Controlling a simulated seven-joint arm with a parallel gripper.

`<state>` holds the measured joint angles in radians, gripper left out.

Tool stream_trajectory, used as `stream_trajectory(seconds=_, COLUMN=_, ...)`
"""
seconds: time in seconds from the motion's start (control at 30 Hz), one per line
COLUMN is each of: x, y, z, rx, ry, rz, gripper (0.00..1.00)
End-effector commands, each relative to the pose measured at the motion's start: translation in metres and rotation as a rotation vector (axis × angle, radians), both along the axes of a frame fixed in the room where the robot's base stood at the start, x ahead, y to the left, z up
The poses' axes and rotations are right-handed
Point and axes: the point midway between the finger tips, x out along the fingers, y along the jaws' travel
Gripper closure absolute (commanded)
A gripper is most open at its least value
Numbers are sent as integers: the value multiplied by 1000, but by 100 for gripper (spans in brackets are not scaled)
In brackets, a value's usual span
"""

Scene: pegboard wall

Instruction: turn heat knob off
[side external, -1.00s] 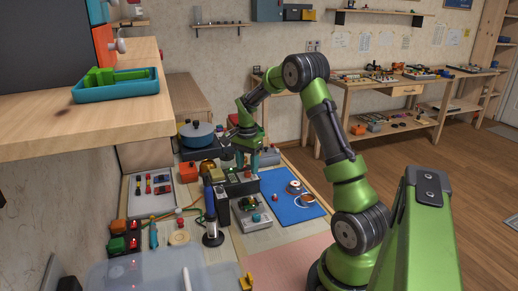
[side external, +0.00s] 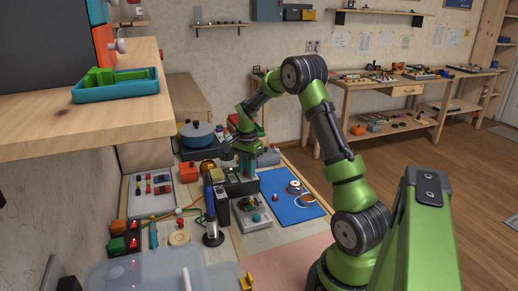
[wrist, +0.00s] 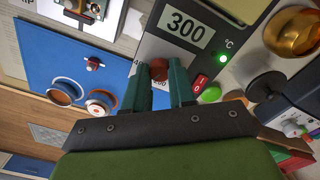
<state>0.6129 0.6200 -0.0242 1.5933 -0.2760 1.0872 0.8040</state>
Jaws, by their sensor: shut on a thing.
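The heat knob (wrist: 159,69) is small, round and reddish brown. A round green light (wrist: 221,59) on the panel is lit. My gripper (wrist: 160,72) has its two teal fingers on either side of the knob, shut on it. The fingers hide part of the lettering around the knob. In the side external view my gripper (side external: 246,168) points down at the dark unit, and the knob is hidden there.
A red switch marked I and O (wrist: 199,82) and a green button (wrist: 210,94) lie close to the right finger. A blue mat (side external: 290,195) with ring-shaped parts lies to the right. A blue pot (side external: 198,134) stands behind, and a dark upright tool (side external: 212,225) in front.

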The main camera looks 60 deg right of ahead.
Motion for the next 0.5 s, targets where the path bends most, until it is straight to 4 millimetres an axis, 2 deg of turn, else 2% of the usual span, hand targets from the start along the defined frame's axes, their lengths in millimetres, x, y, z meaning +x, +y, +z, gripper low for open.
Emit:
stream_trajectory(seconds=0.27, x=0, y=0, z=1, rx=0, ry=-1, rz=83, gripper=100)
stream_trajectory(seconds=0.5, x=0, y=0, z=1, rx=-1, ry=-1, rz=265, gripper=100)
